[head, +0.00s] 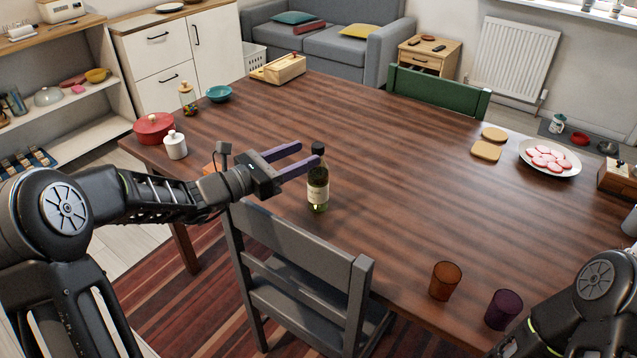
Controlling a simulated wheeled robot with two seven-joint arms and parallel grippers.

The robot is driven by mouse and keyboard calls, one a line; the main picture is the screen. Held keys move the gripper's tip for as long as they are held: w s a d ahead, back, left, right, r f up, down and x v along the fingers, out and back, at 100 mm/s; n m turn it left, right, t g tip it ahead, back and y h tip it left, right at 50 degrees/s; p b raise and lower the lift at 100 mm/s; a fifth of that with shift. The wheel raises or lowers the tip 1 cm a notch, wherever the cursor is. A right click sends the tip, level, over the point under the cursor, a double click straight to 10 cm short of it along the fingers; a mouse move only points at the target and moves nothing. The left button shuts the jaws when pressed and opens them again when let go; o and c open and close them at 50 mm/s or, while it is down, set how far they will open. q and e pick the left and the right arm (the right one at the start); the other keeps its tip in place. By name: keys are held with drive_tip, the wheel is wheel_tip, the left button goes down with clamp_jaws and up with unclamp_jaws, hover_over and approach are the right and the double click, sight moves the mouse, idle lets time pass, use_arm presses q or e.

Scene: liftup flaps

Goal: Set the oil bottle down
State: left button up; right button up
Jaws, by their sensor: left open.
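The oil bottle (318,190) is dark with a pale label and a dark cap. It stands upright on the wooden table (400,190) near the front edge, behind the grey chair. My left gripper (309,155) reaches in from the left with its two purple fingers apart. Its fingertips are at the height of the bottle's neck. The nearer finger ends beside or at the neck, and I cannot tell whether it touches. The farther finger lies behind and to the left of the bottle. My right arm shows at the lower right, but its gripper is out of view.
A grey chair (300,255) stands at the front edge. An orange cup (445,281) and a purple cup (503,309) stand at the front right. A red pot (154,128) and white jar (175,145) stand left. A plate (533,163) holds pink slices. The table's middle is clear.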

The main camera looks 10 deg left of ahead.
sight(318, 145)
use_arm(q)
drive_tip(key=shift+w+d, duration=0.15)
drive_tip(key=x, duration=0.5)
drive_tip(key=shift+w+p, duration=0.1)
drive_tip(key=shift+p, duration=0.2)
drive_tip(key=shift+c, duration=0.3)
clamp_jaws()
idle(0.5)
drive_tip(key=shift+r, duration=0.15)
idle(0.7)
